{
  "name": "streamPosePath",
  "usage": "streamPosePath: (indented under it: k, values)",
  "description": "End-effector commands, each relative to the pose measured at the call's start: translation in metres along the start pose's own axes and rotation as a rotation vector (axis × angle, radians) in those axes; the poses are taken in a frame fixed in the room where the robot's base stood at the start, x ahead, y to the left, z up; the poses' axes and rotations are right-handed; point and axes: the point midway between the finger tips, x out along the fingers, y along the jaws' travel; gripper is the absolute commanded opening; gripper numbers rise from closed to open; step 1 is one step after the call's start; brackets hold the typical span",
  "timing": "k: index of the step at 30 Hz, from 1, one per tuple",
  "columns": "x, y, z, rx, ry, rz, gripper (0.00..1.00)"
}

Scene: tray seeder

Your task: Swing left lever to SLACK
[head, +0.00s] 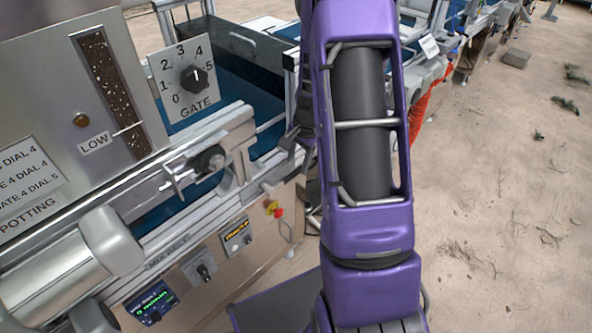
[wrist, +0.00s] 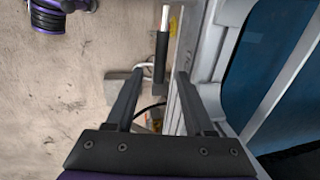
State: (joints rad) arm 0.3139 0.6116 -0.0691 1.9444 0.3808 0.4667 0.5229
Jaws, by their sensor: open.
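My gripper (wrist: 160,74) shows in the wrist view, with its two dark fingers spread apart. A lever-like bar with a black grip (wrist: 160,56) and a pale rod end lies beyond the fingertips, in line with the gap between them. I cannot tell how far it is from the fingers, or whether it is the left lever. No SLACK marking is readable in either view. In the head view my purple arm fills the middle and hides part of the machine, and my gripper does not show there.
The machine's metal frame rail (wrist: 200,60) and blue belt (wrist: 265,65) run close along the right of my gripper. The head view shows a GATE dial (head: 193,77), a clamp knob (head: 208,160), a switch box (head: 236,237) and a red button (head: 279,212). Sandy floor (head: 500,190) lies open at right.

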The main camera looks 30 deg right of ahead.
Motion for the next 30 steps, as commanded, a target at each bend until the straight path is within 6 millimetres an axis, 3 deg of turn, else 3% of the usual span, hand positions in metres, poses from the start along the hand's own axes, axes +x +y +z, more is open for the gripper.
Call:
streamPosePath:
  k: [3, 7, 19, 27, 28, 30]
  values:
    - [0.022, 0.001, 0.000, 0.002, -0.001, 0.001, 0.53]
    - [0.035, 0.000, 0.000, 0.002, -0.001, 0.000, 0.53]
    - [0.041, 0.000, 0.000, 0.001, 0.000, -0.001, 0.53]
    - [0.041, 0.000, 0.000, 0.001, 0.000, -0.001, 0.05]
    - [0.041, 0.000, 0.000, 0.001, 0.000, -0.001, 0.00]
    - [0.041, 0.000, 0.000, 0.001, 0.000, -0.001, 0.00]
